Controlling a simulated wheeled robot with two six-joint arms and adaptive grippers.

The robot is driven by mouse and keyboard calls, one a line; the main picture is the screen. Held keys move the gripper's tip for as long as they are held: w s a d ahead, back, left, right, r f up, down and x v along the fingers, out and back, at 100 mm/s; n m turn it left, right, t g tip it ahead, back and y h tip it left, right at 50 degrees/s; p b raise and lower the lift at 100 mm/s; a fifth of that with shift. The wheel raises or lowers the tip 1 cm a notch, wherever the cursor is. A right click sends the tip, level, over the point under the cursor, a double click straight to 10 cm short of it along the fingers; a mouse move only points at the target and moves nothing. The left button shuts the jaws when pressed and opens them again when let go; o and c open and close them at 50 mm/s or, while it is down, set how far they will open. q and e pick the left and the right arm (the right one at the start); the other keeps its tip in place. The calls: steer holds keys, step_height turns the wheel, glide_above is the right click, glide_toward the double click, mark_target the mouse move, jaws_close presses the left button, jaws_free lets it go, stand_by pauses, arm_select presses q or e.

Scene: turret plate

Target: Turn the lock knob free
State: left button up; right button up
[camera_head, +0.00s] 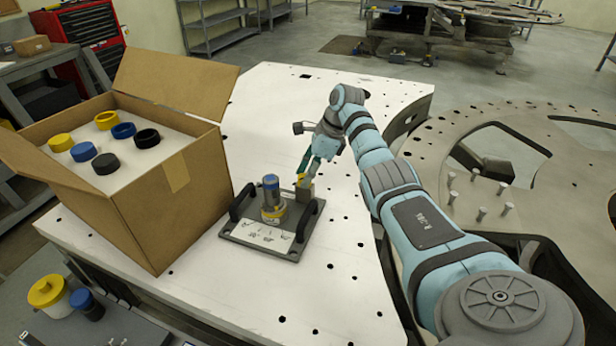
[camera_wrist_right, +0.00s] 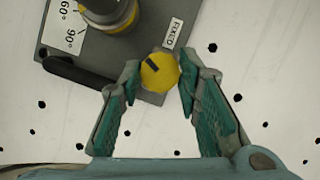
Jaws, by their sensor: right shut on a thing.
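The lock knob (camera_wrist_right: 159,72) is yellow with a dark pointer bar, beside a label (camera_wrist_right: 173,33) reading "FIXED" in the right wrist view. It stands on the corner of a grey turret plate (camera_head: 262,243), and it also shows small in the head view (camera_head: 301,180). My right gripper (camera_wrist_right: 158,80) is shut on the knob, with a green-padded fingertip on each side. The turret (camera_head: 272,199), a blue-topped cylinder with a yellow ring, stands upright on the plate. In the head view my right gripper (camera_head: 306,172) reaches down to the knob. My left gripper is in neither view.
An open cardboard box (camera_head: 190,200) with several coloured caps stands left of the plate. Black handles (camera_head: 244,202) rise at the plate's sides. The white table (camera_head: 330,285) is clear in front of the plate. A large round metal disc (camera_head: 440,150) lies at the right.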

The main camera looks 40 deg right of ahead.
steer(key=shift+f+n+g+y+b, duration=0.1)
steer(key=shift+n+g+y+b, duration=0.2)
steer(key=shift+n+b, duration=0.6)
steer(key=o, duration=1.1)
steer(key=shift+w+a, duration=0.1)
steer(key=shift+w, duration=0.05)
steer(key=shift+o, duration=0.2)
steer(key=shift+d+r, duration=0.2)
steer(key=shift+r, duration=0.2)
steer(key=v, duration=0.6)
steer(key=shift+r, duration=0.4)
